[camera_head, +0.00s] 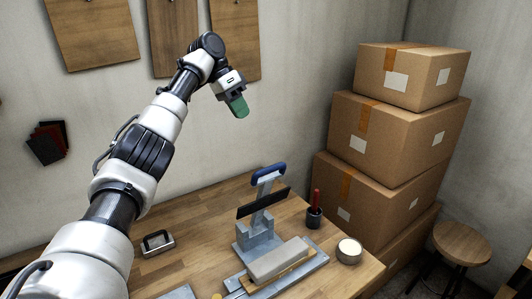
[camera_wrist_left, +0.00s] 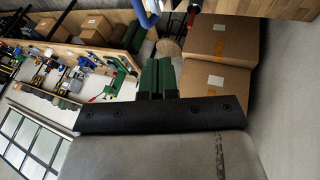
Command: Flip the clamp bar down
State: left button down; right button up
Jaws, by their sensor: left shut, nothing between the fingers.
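The clamp stands on the wooden bench in the head view. Its bar (camera_head: 266,186) is grey, stands upright and ends in a blue handle (camera_head: 268,172). A long black strip (camera_head: 263,203) crosses it lower down, above a grey stepped base (camera_head: 258,236). The blue handle also shows at the top of the left wrist view (camera_wrist_left: 146,12). My left gripper (camera_head: 238,107), with green fingers, is shut and empty in the air, above and left of the handle, apart from it. Its green fingers (camera_wrist_left: 157,78) lie together in the wrist view. My right gripper is not in view.
A light grey block (camera_head: 278,260) lies before the clamp base. A dark cup (camera_head: 314,217) with a red-handled tool and a white-topped tin (camera_head: 349,251) stand to the right. A metal piece (camera_head: 157,243) lies left. Stacked boxes (camera_head: 398,131) stand behind at right.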

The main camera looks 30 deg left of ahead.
pick_arm(q)
jog(key=p+x, duration=0.1)
jog(key=x, duration=0.3)
jog(key=s+p+x, duration=0.1)
jog(key=x, duration=0.3)
jog(key=d+p+x, duration=0.1)
jog(key=p+x, duration=0.1)
jog(key=x, duration=0.2)
jog(key=shift+s+d+f, duration=0.1)
jog(key=shift+d, duration=0.15)
jog(key=shift+s+d+f, duration=0.1)
jog(key=shift+d+f, duration=0.05)
jog(key=shift+d, duration=0.1)
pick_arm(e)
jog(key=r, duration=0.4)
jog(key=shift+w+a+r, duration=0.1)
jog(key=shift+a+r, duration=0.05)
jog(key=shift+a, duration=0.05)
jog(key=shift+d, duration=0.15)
pick_arm(q)
jog(key=shift+f, duration=0.1)
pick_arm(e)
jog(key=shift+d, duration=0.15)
